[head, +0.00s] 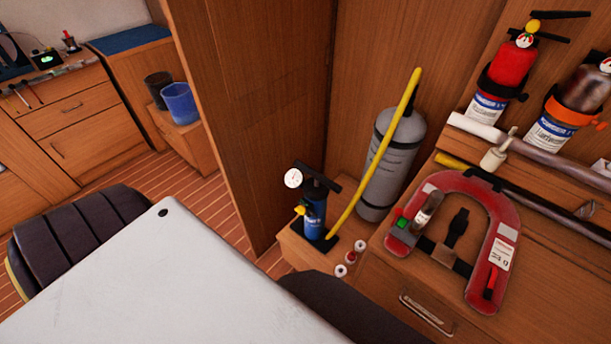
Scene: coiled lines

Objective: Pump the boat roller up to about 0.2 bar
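A blue pump (315,213) with a black T-handle and black foot stands on a low wooden ledge in the middle of the head view. A round white gauge (293,178) sits at its upper left; its reading is too small to tell. A grey cylinder (394,160), which looks like the boat roller, stands upright behind it to the right. A yellow hose (376,163) runs diagonally from near the pump's foot up across the cylinder's front and past its top. I cannot tell whether its ends are connected. Neither gripper is in view.
A red horseshoe-shaped float (507,240) lies right of the cylinder. Small round fittings (350,257) lie near the pump. Fire extinguishers (501,85) hang at upper right. A pale flat top (160,285) fills the lower left, beside a dark seat (80,240). A wooden partition (245,100) stands left of the pump.

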